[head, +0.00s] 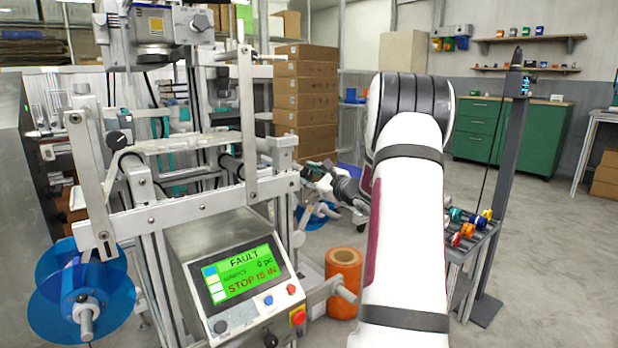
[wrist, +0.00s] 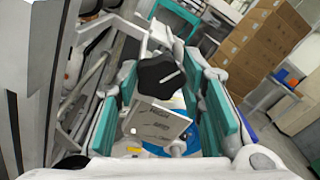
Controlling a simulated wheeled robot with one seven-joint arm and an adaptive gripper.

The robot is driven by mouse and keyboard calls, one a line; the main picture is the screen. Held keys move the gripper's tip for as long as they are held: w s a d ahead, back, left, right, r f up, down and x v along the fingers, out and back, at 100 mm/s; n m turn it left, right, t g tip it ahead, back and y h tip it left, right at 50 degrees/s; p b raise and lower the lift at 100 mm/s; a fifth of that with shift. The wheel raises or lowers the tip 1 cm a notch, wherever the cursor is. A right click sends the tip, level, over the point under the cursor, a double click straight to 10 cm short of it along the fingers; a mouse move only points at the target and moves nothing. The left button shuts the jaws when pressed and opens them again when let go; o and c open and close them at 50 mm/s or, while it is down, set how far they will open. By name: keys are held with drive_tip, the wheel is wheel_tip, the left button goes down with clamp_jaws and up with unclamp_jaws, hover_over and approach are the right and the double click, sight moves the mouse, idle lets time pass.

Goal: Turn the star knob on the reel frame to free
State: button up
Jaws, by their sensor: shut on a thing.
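The black star knob (wrist: 160,74) sits between the teal pads of my gripper (wrist: 163,80) in the wrist view. It has rounded lobes and a pale line on its face. My gripper is shut on it. A pale plate (wrist: 158,122) with small holes shows below the knob. In the head view my gripper (head: 328,187) is at the right side of the reel frame (head: 170,212), partly hidden by my arm, and I cannot make out the knob in its jaws. Which setting the knob stands at cannot be read.
The frame's control panel (head: 240,275) reads FAULT and STOP IS IN. A blue reel (head: 55,290) hangs at the left. An orange roll (head: 343,275) stands on the floor beside my arm. A rack (head: 475,240) with coloured spools is at the right, with open floor beyond.

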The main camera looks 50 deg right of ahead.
drive_tip(key=o, duration=1.2)
drive_tip(key=shift+c, duration=0.2)
drive_tip(key=v, duration=1.2)
drive_tip(key=shift+f, duration=0.1)
